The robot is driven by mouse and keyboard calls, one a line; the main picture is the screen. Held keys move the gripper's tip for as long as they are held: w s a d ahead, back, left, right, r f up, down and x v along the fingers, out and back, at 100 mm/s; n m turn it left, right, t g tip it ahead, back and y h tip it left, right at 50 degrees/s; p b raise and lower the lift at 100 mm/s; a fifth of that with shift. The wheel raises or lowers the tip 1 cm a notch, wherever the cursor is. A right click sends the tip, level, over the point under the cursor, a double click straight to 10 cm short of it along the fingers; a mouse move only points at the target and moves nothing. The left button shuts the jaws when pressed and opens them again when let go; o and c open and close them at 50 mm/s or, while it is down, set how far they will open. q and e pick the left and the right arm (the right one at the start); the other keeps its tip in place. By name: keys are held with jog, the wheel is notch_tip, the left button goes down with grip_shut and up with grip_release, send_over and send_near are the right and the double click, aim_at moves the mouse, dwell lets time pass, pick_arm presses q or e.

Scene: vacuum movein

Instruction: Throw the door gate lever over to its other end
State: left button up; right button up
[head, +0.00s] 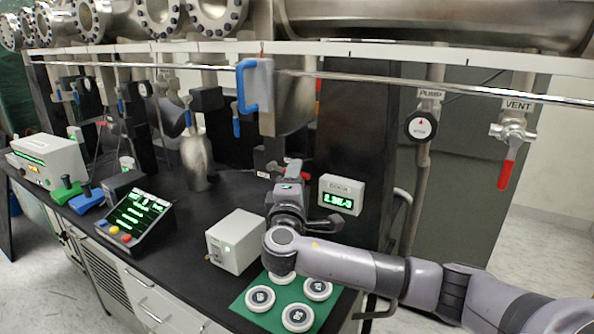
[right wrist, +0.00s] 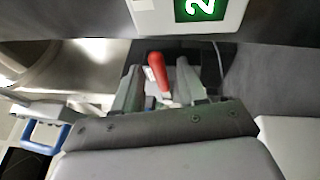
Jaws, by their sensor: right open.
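The door gate lever has a red handle (right wrist: 158,72) that shows in the right wrist view, standing between my right gripper's two fingers (right wrist: 160,88). The fingers are open, with a gap visible on the handle's right side; I cannot tell whether either touches it. In the head view, a bit of red lever (head: 294,167) shows just beyond my right gripper (head: 290,182), which hides most of it and its mount. My left gripper is not in view.
A small display box (head: 341,194) with green digits stands right of my right gripper. A white box (head: 236,241) and a green mat (head: 239,306) with several white discs lie nearer. A blue handle (head: 248,87) hangs above. The red vent lever (head: 508,172) is far right.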

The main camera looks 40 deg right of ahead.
jog(key=shift+x, duration=0.85)
grip_shut()
jog(key=shift+f+b, duration=0.25)
jog(key=shift+b, duration=0.15)
jog(key=f+m+h+b, duration=0.1)
jog(key=m+b, duration=0.1)
jog(key=b, duration=0.3)
jog(key=f+m+h+b, duration=0.1)
jog(key=m+b, duration=0.1)
jog(key=b, duration=0.3)
jog(key=f+m+h+b, duration=0.1)
jog(key=m+b, duration=0.2)
jog(key=b, duration=0.2)
jog(key=shift+w+a+g, duration=0.25)
jog(key=shift+w+g, duration=0.05)
jog(key=shift+w, duration=0.1)
grip_release()
jog(key=shift+r, duration=0.1)
